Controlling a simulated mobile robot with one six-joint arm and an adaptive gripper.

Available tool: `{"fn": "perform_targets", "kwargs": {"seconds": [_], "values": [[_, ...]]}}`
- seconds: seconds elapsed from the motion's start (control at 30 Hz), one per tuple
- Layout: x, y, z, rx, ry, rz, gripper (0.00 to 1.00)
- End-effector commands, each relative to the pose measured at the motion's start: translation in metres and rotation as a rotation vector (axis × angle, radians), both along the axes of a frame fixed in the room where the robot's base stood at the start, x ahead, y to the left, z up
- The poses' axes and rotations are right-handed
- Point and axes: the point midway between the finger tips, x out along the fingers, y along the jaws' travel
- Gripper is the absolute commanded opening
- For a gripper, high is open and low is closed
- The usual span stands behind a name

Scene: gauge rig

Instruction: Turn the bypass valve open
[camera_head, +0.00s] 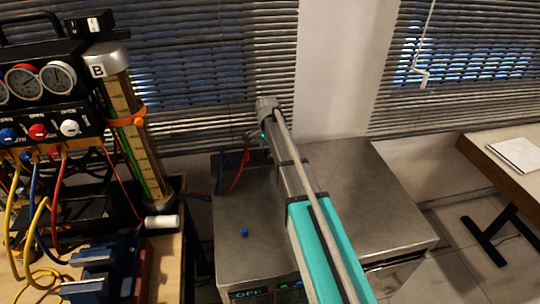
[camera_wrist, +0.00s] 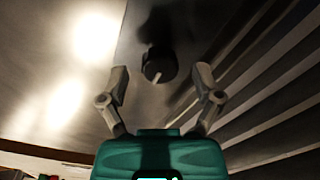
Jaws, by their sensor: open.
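In the wrist view a dark round knob (camera_wrist: 159,62) with a pale pointer bar stands on a smooth grey metal face. It looks like a valve handle, but I see no label naming it as the bypass valve. My gripper (camera_wrist: 161,76) is open, with one finger to each side of the knob in the picture. The fingers do not visibly touch it, and the remaining depth is hard to judge. In the head view my arm reaches over the metal cabinet, and I cannot make out the fingers or this knob there.
A gauge panel (camera_head: 38,82) with blue, red and white knobs stands at left, beside a clear column (camera_head: 130,120) marked B. Hoses hang below it. The metal cabinet (camera_head: 375,215) has a small blue item (camera_head: 245,232) on top. A desk (camera_head: 490,165) is at right.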

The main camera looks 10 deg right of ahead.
Motion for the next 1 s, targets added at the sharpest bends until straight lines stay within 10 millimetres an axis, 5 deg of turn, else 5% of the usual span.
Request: {"fn": "perform_targets", "kwargs": {"seconds": [0.6,1.0], "values": [[0.0,0.0,-0.0109,0.0,0.0,0.0,0.82],[0.0,-0.0002,-0.0109,0.0,0.0,0.0,0.1]]}}
